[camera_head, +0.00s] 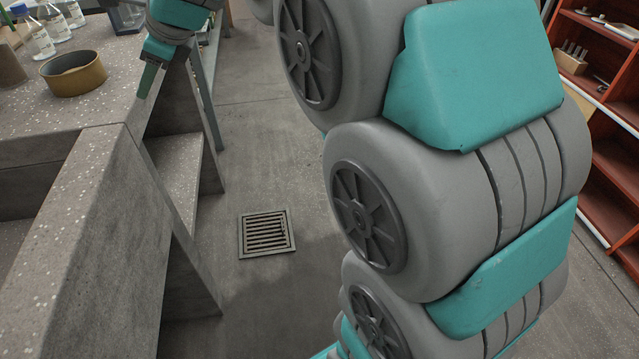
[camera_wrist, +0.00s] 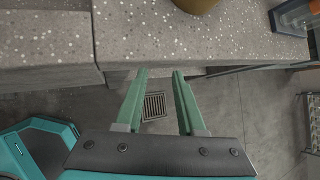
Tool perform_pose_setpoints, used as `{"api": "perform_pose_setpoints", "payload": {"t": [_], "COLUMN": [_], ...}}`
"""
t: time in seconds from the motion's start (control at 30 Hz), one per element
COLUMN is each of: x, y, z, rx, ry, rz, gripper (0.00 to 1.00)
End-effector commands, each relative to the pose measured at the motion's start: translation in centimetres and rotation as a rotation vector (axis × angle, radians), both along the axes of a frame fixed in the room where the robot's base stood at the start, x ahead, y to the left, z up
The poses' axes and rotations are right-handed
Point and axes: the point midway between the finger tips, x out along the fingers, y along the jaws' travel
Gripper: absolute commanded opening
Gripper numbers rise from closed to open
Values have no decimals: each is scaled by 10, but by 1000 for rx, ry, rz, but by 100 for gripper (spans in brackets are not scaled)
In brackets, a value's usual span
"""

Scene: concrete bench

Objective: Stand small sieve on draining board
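The small sieve (camera_head: 74,76) is a round, brass-coloured ring with a dark inside. It lies on the speckled concrete bench near its edge in the head view. Its lower rim shows at the top edge of the wrist view (camera_wrist: 197,4). My gripper (camera_head: 148,82) is to the right of the sieve, by the bench edge, with its fingers apart from it. In the wrist view my gripper (camera_wrist: 160,73) is open, with nothing between its two green fingers. I cannot make out a draining board in either view.
Several clear bottles with white labels (camera_head: 40,38) stand behind the sieve. A brown container (camera_head: 8,66) is cut off at the left edge. A raised concrete ledge (camera_head: 85,185) runs nearer. Red shelves (camera_head: 610,165) stand at the right. The floor around the drain grate (camera_head: 266,233) is clear.

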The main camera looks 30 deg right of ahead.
Motion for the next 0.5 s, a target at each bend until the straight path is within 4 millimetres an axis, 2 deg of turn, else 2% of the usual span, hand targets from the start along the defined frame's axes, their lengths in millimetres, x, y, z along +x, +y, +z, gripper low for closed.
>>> {"api": "perform_pose_setpoints", "payload": {"t": [0.03,0.17,0.2,0.27,0.5], "x": [-26,-87,-107,-138,-265], "y": [-6,-23,-29,-38,-77], "z": [-20,-67,-81,-102,-172], "rx": [-93,-326,-389,-474,-689], "ry": [4,5,8,17,41], "rz": [102,409,510,670,1351], "gripper": [38,38,38,38,38]}}
